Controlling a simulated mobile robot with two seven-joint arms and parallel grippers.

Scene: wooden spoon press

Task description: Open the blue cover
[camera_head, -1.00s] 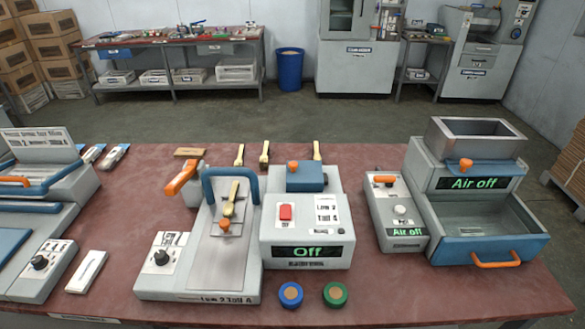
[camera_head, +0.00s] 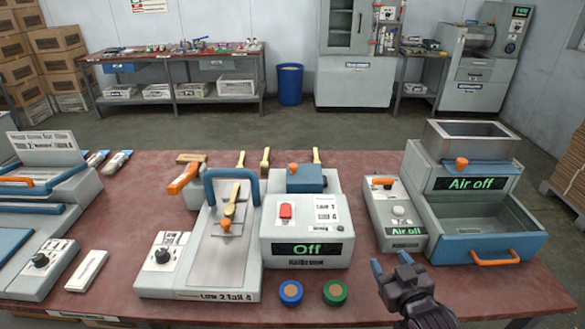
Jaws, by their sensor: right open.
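A blue block-shaped cover (camera_head: 310,180) with an orange knob on top sits at the back of the middle grey machine (camera_head: 306,238), whose display reads "Off". It looks shut. My right gripper (camera_head: 391,264) is open and empty. It is at the table's front, in front of the small "Air off" box, well to the right of and nearer than the blue cover. My left gripper is out of view.
A press (camera_head: 217,255) with a blue handle and a wooden spoon stands left of the middle machine. The "Air off" hopper machine (camera_head: 480,220) with a blue drawer stands at the right. Blue (camera_head: 290,292) and green (camera_head: 335,292) round pieces lie in front. Bare red tabletop (camera_head: 362,283) shows near my gripper.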

